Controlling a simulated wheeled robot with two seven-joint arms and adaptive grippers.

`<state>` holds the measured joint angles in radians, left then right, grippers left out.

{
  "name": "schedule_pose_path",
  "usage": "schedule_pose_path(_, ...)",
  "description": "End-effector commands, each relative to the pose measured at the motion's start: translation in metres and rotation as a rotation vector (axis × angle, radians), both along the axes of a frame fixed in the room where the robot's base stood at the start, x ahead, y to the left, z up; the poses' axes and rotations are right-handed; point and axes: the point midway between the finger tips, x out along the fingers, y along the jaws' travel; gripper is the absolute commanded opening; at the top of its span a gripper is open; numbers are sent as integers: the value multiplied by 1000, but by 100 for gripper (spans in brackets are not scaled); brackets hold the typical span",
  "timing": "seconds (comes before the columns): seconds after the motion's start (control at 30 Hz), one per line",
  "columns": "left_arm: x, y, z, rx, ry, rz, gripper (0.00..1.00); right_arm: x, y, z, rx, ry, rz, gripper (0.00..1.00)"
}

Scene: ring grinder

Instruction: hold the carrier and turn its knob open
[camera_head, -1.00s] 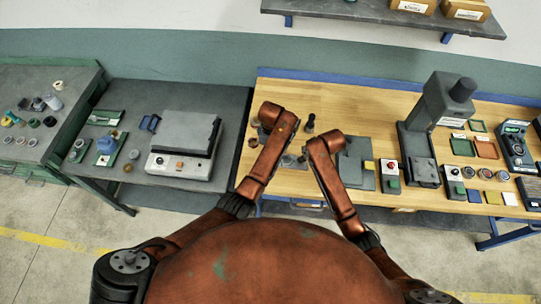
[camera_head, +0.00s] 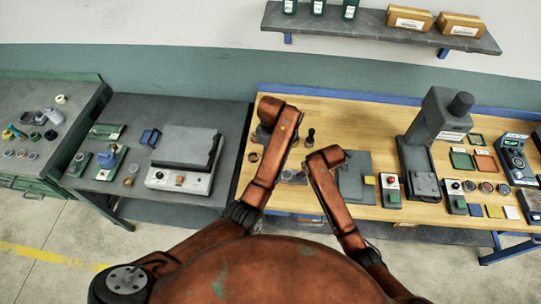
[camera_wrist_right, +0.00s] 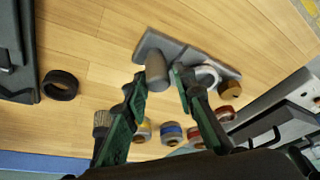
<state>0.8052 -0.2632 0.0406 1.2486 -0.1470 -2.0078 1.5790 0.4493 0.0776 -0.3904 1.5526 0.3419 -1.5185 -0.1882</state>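In the right wrist view a grey carrier (camera_wrist_right: 187,53) lies on the wooden bench, with a grey upright cylinder (camera_wrist_right: 157,72), a pale ring-shaped part (camera_wrist_right: 208,76) and a brown round piece (camera_wrist_right: 229,89) by its end. Which of these is the knob I cannot tell. My right gripper (camera_wrist_right: 159,78) is open, its green fingertips on either side of the grey cylinder; contact is not clear. In the head view my two arms hide most of the carrier. My left gripper is largely hidden behind its own arm, and its fingers cannot be made out.
In the right wrist view a black ring (camera_wrist_right: 60,85) and yellow-, blue- and red-marked round pieces (camera_wrist_right: 171,133) lie nearby. In the head view a grey press (camera_head: 437,120) stands right, a red-button box (camera_head: 390,190) nearer, and a grey-lidded machine (camera_head: 185,147) on the left bench.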

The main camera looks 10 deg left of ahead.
Motion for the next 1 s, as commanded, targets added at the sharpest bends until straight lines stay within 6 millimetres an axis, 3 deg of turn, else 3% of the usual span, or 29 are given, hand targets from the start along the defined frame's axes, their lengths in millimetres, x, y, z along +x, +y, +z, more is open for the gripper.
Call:
schedule_pose_path(0.17,0,0,0,0,0,0,45,0,0,0,-1,-1,0,38)
schedule_pose_path(0.57,0,0,0,0,0,0,45,-1,-3,9,0,-2,-2,39)
schedule_pose_path(1.0,0,0,0,0,0,0,45,-25,-25,86,0,-4,0,39)
